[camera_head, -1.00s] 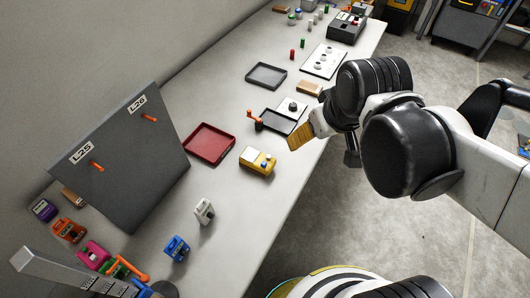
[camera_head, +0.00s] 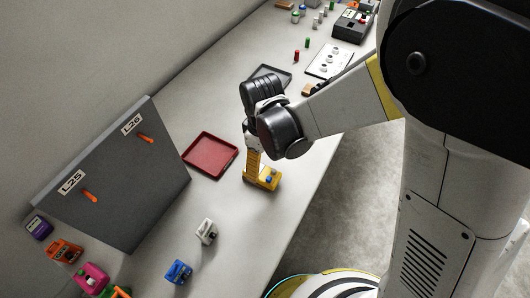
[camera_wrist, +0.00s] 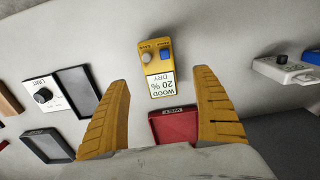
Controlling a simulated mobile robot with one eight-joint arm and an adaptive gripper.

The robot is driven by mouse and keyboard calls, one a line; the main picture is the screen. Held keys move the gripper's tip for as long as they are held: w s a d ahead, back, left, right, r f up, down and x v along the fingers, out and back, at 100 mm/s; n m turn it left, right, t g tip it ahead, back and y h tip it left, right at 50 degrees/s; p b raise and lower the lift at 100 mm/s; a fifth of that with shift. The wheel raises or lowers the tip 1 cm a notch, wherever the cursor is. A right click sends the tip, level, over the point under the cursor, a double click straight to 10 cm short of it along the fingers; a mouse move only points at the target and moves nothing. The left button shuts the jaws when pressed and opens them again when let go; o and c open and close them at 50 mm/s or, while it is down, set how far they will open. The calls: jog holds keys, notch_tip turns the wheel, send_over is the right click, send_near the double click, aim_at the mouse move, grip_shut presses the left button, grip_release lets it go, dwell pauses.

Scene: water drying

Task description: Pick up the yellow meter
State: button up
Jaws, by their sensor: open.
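The yellow meter (camera_head: 266,180) lies on the table in front of the red tray, partly hidden behind my gripper in the head view. In the wrist view the yellow meter (camera_wrist: 157,68) shows a grey knob, a blue knob and a white label reading "WOOD 20 % DRY". My gripper (camera_wrist: 165,80) is open and empty, with its yellow ribbed fingers on either side of the view and the meter between and beyond them. In the head view my gripper (camera_head: 254,163) points down just above the meter; I cannot tell whether it touches it.
The red tray (camera_head: 211,172) lies left of the meter. A grey board (camera_head: 118,205) with labels L25 and L26 stands on the left. A white device (camera_head: 207,231) and a blue device (camera_head: 178,271) stand nearer. A black-rimmed tray (camera_head: 287,73) lies behind my arm.

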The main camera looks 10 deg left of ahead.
aim_at(262, 172)
jog(key=f+b, duration=0.1)
jog(key=f, duration=0.2)
jog(key=f+b, duration=0.2)
jog(key=f, duration=0.2)
jog(key=shift+w+a+f, duration=0.1)
jog(key=shift+w+a, duration=0.1)
jog(key=c, duration=1.5)
